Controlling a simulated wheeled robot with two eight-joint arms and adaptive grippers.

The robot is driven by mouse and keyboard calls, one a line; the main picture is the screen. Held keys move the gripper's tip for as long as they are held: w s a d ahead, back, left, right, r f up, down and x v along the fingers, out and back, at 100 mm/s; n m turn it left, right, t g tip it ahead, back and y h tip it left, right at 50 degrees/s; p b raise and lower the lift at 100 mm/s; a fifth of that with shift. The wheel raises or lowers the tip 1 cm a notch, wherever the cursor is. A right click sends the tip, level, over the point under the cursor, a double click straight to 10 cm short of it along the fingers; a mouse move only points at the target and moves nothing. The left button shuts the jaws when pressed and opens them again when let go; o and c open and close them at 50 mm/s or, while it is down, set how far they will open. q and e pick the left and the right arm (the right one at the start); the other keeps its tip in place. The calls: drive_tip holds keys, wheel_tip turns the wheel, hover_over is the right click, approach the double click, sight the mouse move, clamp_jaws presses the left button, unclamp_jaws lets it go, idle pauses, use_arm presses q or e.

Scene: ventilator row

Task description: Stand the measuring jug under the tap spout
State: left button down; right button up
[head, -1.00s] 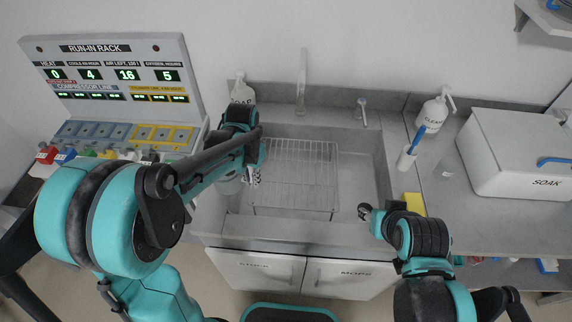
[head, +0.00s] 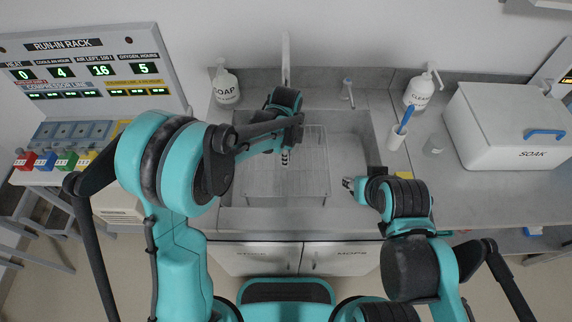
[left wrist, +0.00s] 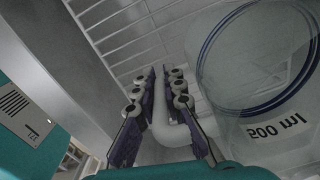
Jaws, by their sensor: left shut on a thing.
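The clear measuring jug (left wrist: 267,127) has a dark blue rim line and a "500 ml" label. It fills the right of the left wrist view. My left gripper (left wrist: 167,95) is shut on its pale handle, one finger on each side. In the head view my left gripper (head: 285,157) is over the wire rack in the sink, and I cannot make out the jug behind my arm. The tap (head: 286,60) rises at the sink's back edge, beyond the gripper. My right gripper (head: 349,184) is near the sink's right front; its jaws are too small to judge.
The wire rack (head: 314,170) lies in the sink (head: 352,150). A soap bottle (head: 226,88) and a small lever (head: 347,90) stand behind. At right are a cleaner bottle (head: 421,90), a brush cup (head: 397,137), a yellow sponge (head: 404,172) and the SOAK box (head: 500,145).

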use_arm(q)
drive_tip(key=shift+f+b, duration=0.5)
drive_tip(key=shift+f, duration=1.35)
drive_tip(key=shift+f, duration=0.2)
drive_tip(key=c, duration=1.6)
unclamp_jaws()
drive_tip(key=shift+r, duration=0.1)
drive_tip(key=shift+r, duration=0.1)
